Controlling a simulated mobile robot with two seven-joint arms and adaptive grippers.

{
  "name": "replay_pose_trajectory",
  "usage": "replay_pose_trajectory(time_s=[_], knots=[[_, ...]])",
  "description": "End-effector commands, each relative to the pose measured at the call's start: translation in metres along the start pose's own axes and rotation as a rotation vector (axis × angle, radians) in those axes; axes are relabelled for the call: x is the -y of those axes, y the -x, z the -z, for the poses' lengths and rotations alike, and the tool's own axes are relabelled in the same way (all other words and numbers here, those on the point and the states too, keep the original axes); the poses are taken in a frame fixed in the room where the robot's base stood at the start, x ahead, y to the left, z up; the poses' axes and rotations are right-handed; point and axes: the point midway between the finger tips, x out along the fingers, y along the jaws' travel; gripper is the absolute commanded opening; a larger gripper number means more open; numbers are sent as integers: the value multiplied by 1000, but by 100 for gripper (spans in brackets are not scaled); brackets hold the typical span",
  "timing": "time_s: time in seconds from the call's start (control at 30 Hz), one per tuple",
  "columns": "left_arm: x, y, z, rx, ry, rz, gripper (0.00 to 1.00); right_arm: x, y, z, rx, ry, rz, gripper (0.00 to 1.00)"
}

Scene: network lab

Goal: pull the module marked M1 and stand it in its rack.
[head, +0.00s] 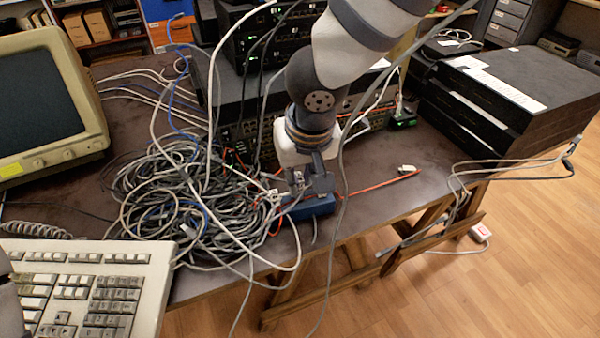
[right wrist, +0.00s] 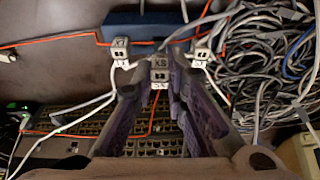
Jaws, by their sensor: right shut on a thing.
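My right gripper (head: 312,182) is low over the table beside a small blue rack (head: 318,207). In the right wrist view the same gripper (right wrist: 158,92) is shut on a small pale module (right wrist: 159,72), with an orange cable running from below it. Its marking is too small to read. The blue rack (right wrist: 150,24) lies just beyond the held module; whether they touch I cannot tell. Two similar modules with pale cables, one at left (right wrist: 121,49) and one at right (right wrist: 203,49), are by the rack's near edge. My left gripper is not in view.
A large cable tangle (head: 170,205) lies left of the rack. Ported switch gear (right wrist: 70,128) stands behind the gripper. A loose module (head: 406,170) ends an orange cable at right. A keyboard (head: 90,280) and monitor (head: 50,100) are at left.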

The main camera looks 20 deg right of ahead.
Motion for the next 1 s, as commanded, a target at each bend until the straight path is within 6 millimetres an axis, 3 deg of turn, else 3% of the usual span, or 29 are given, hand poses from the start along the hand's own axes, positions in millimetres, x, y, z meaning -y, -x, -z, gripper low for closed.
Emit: replay_pose_trajectory(time_s=[1.0], knots=[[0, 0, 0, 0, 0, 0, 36, 0, -8, -2, -1, 1, 1, 0]])
